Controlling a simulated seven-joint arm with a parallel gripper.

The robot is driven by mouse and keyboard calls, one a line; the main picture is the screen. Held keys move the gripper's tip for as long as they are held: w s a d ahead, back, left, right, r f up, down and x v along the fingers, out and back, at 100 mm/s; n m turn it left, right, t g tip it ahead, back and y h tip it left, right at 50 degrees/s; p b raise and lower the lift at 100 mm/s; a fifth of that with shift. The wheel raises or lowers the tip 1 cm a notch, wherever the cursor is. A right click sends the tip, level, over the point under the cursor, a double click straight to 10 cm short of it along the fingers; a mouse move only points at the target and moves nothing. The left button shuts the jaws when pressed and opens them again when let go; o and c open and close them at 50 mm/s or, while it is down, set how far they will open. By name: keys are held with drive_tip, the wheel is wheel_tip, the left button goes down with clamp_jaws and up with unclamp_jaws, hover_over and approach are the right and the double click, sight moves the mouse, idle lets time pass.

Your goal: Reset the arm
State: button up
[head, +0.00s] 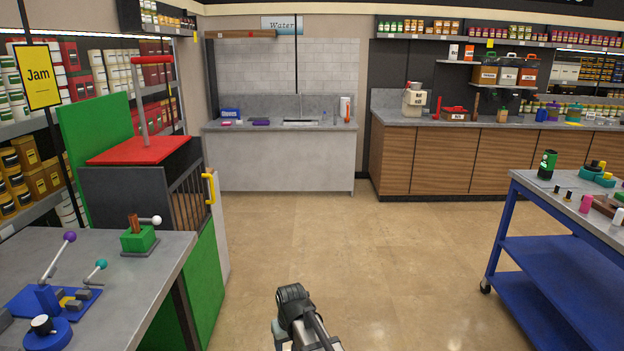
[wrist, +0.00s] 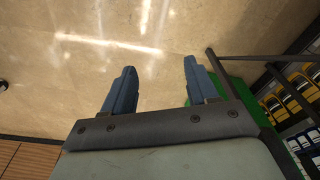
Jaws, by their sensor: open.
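My gripper (wrist: 158,88) shows in the wrist view with its two blue-grey fingers apart and nothing between them. Beyond the fingers is bare, shiny floor. In the head view part of my arm shows at the bottom centre, over open floor; the fingers cannot be made out there. My arm is apart from the grey table at the left and the blue cart at the right.
The grey table (head: 150,262) holds levers and a green block with a white-knobbed handle (head: 139,238). A red-topped press-like machine (head: 140,150) stands behind it. The blue cart (head: 545,262) stands at the right. A sink counter (head: 280,160) is at the back. The floor between (head: 390,270) is clear.

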drive_tip(key=s+d+f+m, duration=0.2)
drive_tip(key=s+d+f, duration=0.15)
drive_tip(key=d, duration=0.45)
drive_tip(key=s+d+f+m+g, duration=0.1)
drive_tip(key=s+d+f, duration=0.25)
drive_tip(key=d, duration=0.45)
drive_tip(key=s+d+f+m, duration=0.25)
drive_tip(key=d+f, duration=0.25)
drive_tip(key=d, duration=0.3)
drive_tip(key=s+f+g, duration=0.3)
drive_tip(key=s+f, duration=0.7)
drive_tip(key=s, duration=0.5)
drive_tip(key=s+f+g, duration=0.4)
drive_tip(key=s+f, duration=0.6)
drive_tip(key=s, duration=0.5)
drive_tip(key=shift+a+f+n+h, duration=0.15)
drive_tip(key=shift+a+n+h, duration=0.15)
drive_tip(key=shift+n, duration=0.15)
